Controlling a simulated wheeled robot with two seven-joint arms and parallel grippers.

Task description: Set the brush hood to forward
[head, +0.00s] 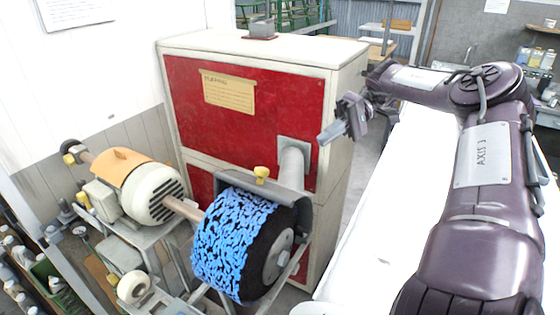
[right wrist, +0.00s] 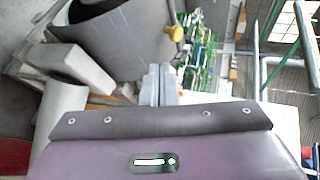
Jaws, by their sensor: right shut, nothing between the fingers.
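The brush hood (head: 288,190) is a grey curved cover over the top and back of the blue-bristled brush wheel (head: 232,240). A yellow knob (head: 262,173) sits on top of the hood. In the right wrist view, the grey curved hood (right wrist: 115,40) fills the upper left, with the yellow knob (right wrist: 174,33) at its right. My right gripper (head: 328,134) is in the air in front of the red cabinet, to the right of and above the hood, and touches nothing. Its fingers (right wrist: 160,82) are together and empty. My left gripper is not in view.
A grey duct (head: 292,165) joins the hood to the red cabinet (head: 250,110). The motor (head: 145,190) and its shaft stand left of the brush. A white surface (head: 400,200) lies below my right arm. Shelves with bottles stand at far right.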

